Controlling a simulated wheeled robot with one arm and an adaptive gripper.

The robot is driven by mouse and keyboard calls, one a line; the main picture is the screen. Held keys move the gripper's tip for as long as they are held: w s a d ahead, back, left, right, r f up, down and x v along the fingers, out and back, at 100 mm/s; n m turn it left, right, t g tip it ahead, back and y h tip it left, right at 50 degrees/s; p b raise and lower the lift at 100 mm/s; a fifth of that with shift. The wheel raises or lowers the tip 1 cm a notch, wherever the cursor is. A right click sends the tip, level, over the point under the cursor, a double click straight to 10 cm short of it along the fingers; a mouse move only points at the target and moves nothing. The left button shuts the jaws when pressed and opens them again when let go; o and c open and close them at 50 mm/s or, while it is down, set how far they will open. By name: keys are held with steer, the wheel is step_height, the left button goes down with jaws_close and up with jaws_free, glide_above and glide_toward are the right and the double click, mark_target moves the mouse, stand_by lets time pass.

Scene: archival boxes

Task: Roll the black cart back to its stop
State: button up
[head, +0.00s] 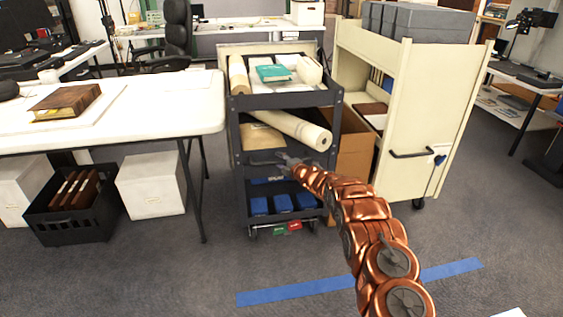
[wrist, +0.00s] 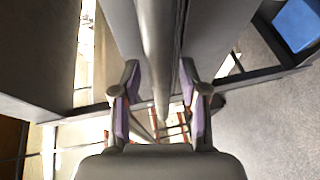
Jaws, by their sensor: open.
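The black cart (head: 285,100) stands in the middle of the head view, between the white table and a cream cart. It has three shelves holding rolls, a teal book and blue boxes. My gripper (head: 283,160) is at the cart's front, by its handle. In the wrist view my gripper (wrist: 162,108) is open, with a grey bar (wrist: 157,55) running between its two purple-padded fingers. The bar looks like the cart's handle; I cannot tell whether the fingers touch it. A blue tape strip (head: 360,282) lies on the floor in front of the cart.
The cream cart (head: 420,130) with grey boxes stands close on the right. The white table (head: 150,125) is close on the left, with a crate (head: 75,228) and white boxes beneath. The carpet between the cart and the tape is clear apart from my arm above it.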

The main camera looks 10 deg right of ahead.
steer(key=shift+s, duration=0.15)
steer(key=shift+s+d, duration=0.25)
steer(key=shift+s, duration=0.25)
steer(key=shift+s+d+r, duration=0.25)
steer(key=shift+s+r, duration=0.05)
steer(key=shift+s, duration=0.25)
steer(key=v, duration=0.9)
steer(key=shift+s, duration=0.15)
steer(key=shift+d+r, duration=0.1)
